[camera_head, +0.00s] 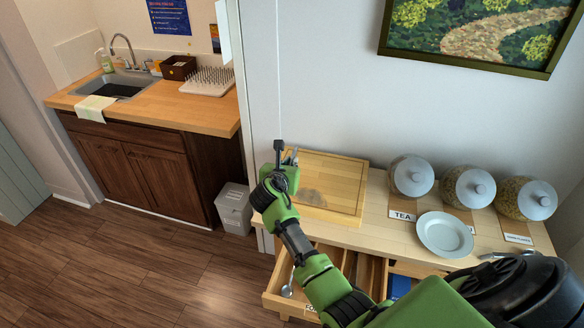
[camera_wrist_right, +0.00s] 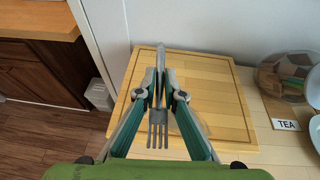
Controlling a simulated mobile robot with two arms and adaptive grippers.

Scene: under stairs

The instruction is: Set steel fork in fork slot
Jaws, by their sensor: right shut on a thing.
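My right gripper (camera_head: 286,153) reaches in from the lower right and is held over the left part of the cutting board in the head view. In the right wrist view, this gripper (camera_wrist_right: 160,90) is shut on the steel fork (camera_wrist_right: 158,128), with the tines toward the camera and the handle pointing away. An open wooden drawer (camera_head: 277,303) with dividers is below the counter, partly hidden by my arm. A spoon (camera_head: 288,289) lies in its left compartment. I cannot tell which compartment is the fork slot. My left gripper is not in view.
The cutting board (camera_head: 340,180) lies on the counter, also in the wrist view (camera_wrist_right: 222,100). Tea and other jars (camera_head: 412,177) and a plate (camera_head: 445,234) stand to its right. A grey bin (camera_head: 234,208) is on the floor left of the counter.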

